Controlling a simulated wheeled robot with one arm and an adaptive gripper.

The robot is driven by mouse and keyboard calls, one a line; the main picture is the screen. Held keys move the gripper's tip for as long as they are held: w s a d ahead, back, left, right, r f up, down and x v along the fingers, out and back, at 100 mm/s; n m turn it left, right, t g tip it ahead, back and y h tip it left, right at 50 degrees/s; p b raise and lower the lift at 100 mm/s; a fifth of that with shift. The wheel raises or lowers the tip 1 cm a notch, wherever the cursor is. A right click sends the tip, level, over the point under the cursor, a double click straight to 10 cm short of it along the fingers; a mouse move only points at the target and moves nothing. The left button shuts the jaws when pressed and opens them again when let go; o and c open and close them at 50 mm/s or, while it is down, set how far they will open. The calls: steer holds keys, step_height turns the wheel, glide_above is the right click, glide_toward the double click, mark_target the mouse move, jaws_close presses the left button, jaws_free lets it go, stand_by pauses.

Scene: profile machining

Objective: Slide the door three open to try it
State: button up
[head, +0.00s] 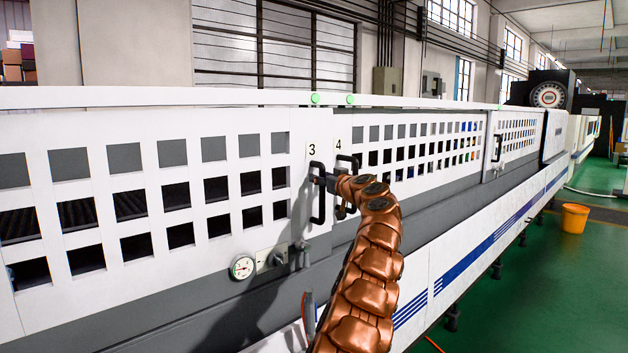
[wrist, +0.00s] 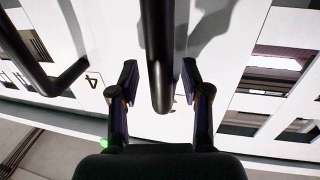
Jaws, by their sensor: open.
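Door three (head: 298,160) is a white sliding panel with rows of square windows and a "3" label, in the head view. Its black bar handle (head: 317,193) stands upright near its right edge. My gripper (head: 328,182) is at this handle, partly hidden by my copper arm. In the wrist view, which is turned over, the handle (wrist: 160,60) runs between the two fingers of my gripper (wrist: 160,88). The fingers are open with gaps on both sides of the bar. Door three's right edge lies beside door four (head: 400,180).
Door four's handle (head: 345,165) is close to the right and shows at the left of the wrist view (wrist: 45,80). A gauge (head: 242,267) sits below door three. An orange bucket (head: 574,218) stands on the green floor, which is mostly open at right.

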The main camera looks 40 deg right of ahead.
steer(key=shift+c, duration=0.4)
jaws_close()
